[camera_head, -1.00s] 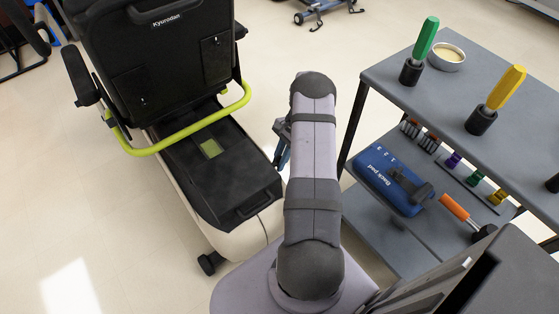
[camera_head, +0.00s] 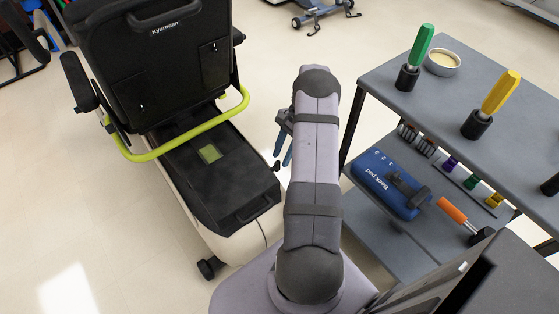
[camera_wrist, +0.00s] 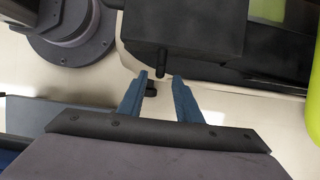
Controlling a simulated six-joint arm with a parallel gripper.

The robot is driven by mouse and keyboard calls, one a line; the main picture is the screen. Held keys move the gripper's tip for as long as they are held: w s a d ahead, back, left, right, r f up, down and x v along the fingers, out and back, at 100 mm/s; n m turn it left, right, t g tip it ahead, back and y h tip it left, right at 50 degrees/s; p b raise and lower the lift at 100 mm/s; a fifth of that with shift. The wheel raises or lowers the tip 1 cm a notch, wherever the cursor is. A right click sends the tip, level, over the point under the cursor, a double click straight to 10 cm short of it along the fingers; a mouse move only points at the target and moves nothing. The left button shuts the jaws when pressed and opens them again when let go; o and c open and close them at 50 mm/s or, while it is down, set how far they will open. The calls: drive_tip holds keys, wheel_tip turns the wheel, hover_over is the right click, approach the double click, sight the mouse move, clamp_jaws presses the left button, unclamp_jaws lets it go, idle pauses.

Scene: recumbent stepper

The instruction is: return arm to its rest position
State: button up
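My gripper (camera_head: 282,163) has blue fingers and hangs left of my grey arm, beside the right side of the stepper's black rear base (camera_head: 222,170). In the wrist view its two fingers (camera_wrist: 160,80) stand apart with a clear gap, and nothing is seen held between them. A small black knob (camera_wrist: 160,62) on the black housing shows beyond the fingertips. It also shows near the fingertips in the head view (camera_head: 276,165); I cannot tell whether they touch. My arm is stretched forward from its base.
A grey cart (camera_head: 400,108) stands at right, with green-handled (camera_head: 422,44) and yellow-handled (camera_head: 502,90) tools and a bowl (camera_head: 443,62) on top. The stepper's green bar (camera_head: 190,138) is at left.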

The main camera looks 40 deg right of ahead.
drive_tip(key=shift+v, duration=0.9)
drive_tip(key=s+a+r+n+h, duration=0.2)
drive_tip(key=a+r+n, duration=0.6)
drive_tip(key=a+r, duration=0.45)
drive_tip(key=s+a+r+n+h, duration=0.2)
drive_tip(key=s+a+r+n, duration=0.1)
drive_tip(key=s+a+n, duration=0.9)
wheel_tip(320, 180, up, 31)
drive_tip(key=s+a+m+p, duration=0.1)
drive_tip(key=s+m+p, duration=0.1)
drive_tip(key=p, duration=2.8)
drive_tip(key=shift+s+a, duration=0.25)
